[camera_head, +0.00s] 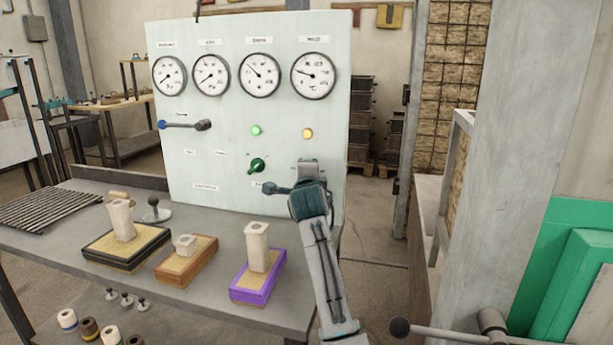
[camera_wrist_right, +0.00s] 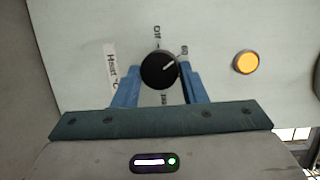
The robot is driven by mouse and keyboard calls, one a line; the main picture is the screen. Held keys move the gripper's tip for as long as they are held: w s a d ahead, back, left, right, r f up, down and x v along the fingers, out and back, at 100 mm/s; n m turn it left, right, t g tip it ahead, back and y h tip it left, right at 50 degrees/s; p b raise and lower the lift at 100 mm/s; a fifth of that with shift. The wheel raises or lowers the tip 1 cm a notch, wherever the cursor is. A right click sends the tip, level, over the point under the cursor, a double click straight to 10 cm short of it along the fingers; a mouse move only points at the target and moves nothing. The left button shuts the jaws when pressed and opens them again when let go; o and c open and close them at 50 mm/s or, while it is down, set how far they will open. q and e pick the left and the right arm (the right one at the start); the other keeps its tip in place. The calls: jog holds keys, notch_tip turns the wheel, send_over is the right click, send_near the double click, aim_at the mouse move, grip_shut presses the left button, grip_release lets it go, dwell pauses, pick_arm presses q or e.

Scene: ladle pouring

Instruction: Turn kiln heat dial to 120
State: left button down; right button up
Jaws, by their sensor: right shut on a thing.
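The kiln heat dial (camera_wrist_right: 160,70) is a round black knob with a pale pointer line, on the pale panel (camera_wrist_right: 215,30). In the right wrist view the line points to the upper right, between the marks "Off" and "60" and nearer to "60". The mark below the dial is too blurred to read surely. My right gripper (camera_wrist_right: 160,78) has its blue fingers on both sides of the dial, shut on it. In the head view my right gripper (camera_head: 308,172) is against the panel's lower right and hides the dial. My left gripper is not in view.
An amber light (camera_head: 308,133) sits above my right gripper. Several gauges line the panel's top. Blocks on trays, one purple (camera_head: 257,285), stand on the grey bench (camera_head: 205,275).

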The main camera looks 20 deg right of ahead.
jog(key=o, duration=1)
jog(key=shift+s, duration=0.15)
jog(key=v, duration=1)
jog(key=shift+s+a, duration=0.15)
jog(key=shift+s, duration=0.05)
